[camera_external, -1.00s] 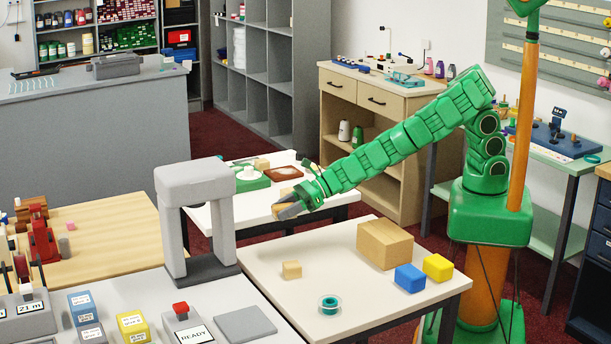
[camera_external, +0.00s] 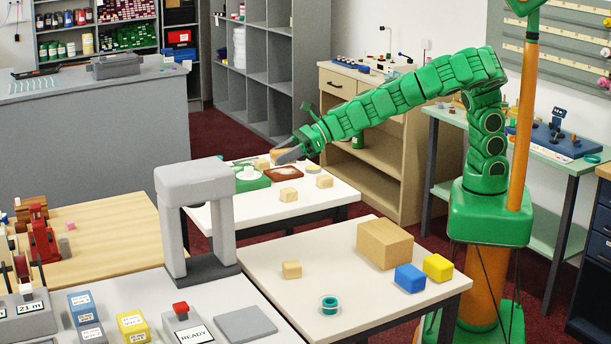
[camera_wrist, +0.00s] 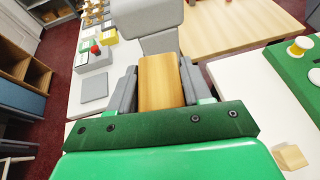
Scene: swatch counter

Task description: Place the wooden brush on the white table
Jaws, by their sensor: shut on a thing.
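My gripper (camera_external: 290,153) is shut on a tan wooden piece, which I take to be the wooden brush (camera_wrist: 161,80); it lies lengthwise between the two grey fingers in the wrist view. No bristles show. In the external view the gripper is raised above the back part of the far white table (camera_external: 335,196), and the fingers mostly hide the held piece. A second white-topped table (camera_external: 310,265) stands nearer the camera; which of the two the task means, I cannot tell.
The far table carries a green tray (camera_external: 252,182), a brown tray (camera_external: 283,173) and small wooden cubes (camera_external: 289,195). A grey arch (camera_external: 173,215) stands left.

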